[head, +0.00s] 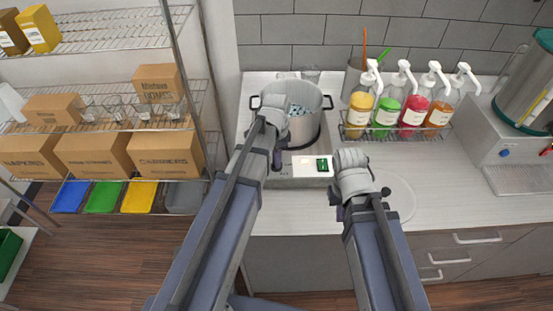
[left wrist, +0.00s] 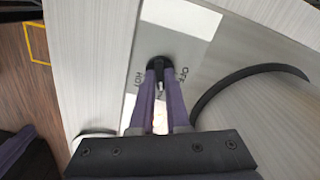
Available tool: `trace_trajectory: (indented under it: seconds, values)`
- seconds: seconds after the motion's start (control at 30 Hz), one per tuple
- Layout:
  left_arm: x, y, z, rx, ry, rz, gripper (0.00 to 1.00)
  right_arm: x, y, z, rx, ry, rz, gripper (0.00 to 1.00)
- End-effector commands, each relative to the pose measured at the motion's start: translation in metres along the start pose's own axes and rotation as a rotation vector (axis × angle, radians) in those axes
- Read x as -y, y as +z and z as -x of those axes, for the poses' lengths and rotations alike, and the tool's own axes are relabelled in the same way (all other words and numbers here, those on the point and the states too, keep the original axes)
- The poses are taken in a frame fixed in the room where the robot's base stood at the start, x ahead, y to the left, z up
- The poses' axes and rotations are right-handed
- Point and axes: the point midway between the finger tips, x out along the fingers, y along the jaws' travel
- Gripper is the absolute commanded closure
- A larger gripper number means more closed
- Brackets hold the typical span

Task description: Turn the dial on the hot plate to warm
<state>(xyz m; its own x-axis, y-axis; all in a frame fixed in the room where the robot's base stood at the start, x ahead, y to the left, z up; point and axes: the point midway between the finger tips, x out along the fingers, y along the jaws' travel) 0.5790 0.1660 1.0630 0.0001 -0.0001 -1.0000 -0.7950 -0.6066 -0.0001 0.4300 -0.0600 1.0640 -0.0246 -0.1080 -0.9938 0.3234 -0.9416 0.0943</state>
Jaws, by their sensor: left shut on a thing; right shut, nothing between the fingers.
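The hot plate (head: 290,181) is a grey, flat unit on the counter with a large metal pot (head: 312,122) on it. Its dial (left wrist: 159,62) is a small black knob on the light front panel, with HOT printed on one side and OFF on the other. My left gripper (left wrist: 160,76) is shut on the dial in the left wrist view. Its fingers hide part of the knob and markings, so I cannot tell its exact setting. In the head view my left gripper (head: 277,160) hides the dial. My right gripper (head: 339,208) is shut and empty, right of the hot plate.
A rack of pump bottles (head: 412,113) stands behind on the right, with a metal machine (head: 520,110) farther right. A wire shelf (head: 110,120) with boxes is at left. A round flat disc (head: 402,198) lies beside my right gripper. The right front counter is mostly clear.

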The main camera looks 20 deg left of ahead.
Motion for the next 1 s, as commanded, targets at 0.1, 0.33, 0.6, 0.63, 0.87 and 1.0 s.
trace_trajectory:
  seconds: [0.1, 0.33, 0.6, 0.63, 0.87, 1.0]
  values:
    - [-0.0003, 0.0002, -0.0001, 0.0, 0.001, -0.016, 1.0, 0.0, 0.0, -0.0001, 0.0, 0.0, 0.0, 1.0]
    - [-0.0003, 0.0002, -0.0001, 0.0, 0.001, -0.024, 1.0, 0.0, 0.0, -0.0001, 0.0, 0.0, 0.0, 1.0]
    - [-0.0003, 0.0002, -0.0001, 0.0, 0.001, -0.023, 0.81, 0.0, 0.0, -0.0001, 0.0, 0.0, 0.0, 1.0]
    - [-0.0003, 0.0002, -0.0001, 0.0, 0.001, -0.023, 0.77, 0.0, 0.0, -0.0001, 0.0, 0.0, 0.0, 1.0]
    - [-0.0001, 0.0001, -0.0001, 0.0, 0.0, -0.023, 0.56, 0.0, 0.0, -0.0001, 0.0, 0.0, 0.0, 1.0]
    - [-0.0001, 0.0001, 0.0, 0.0, 0.0, -0.023, 0.56, 0.0, 0.0, 0.0, 0.0, 0.0, 0.0, 1.0]
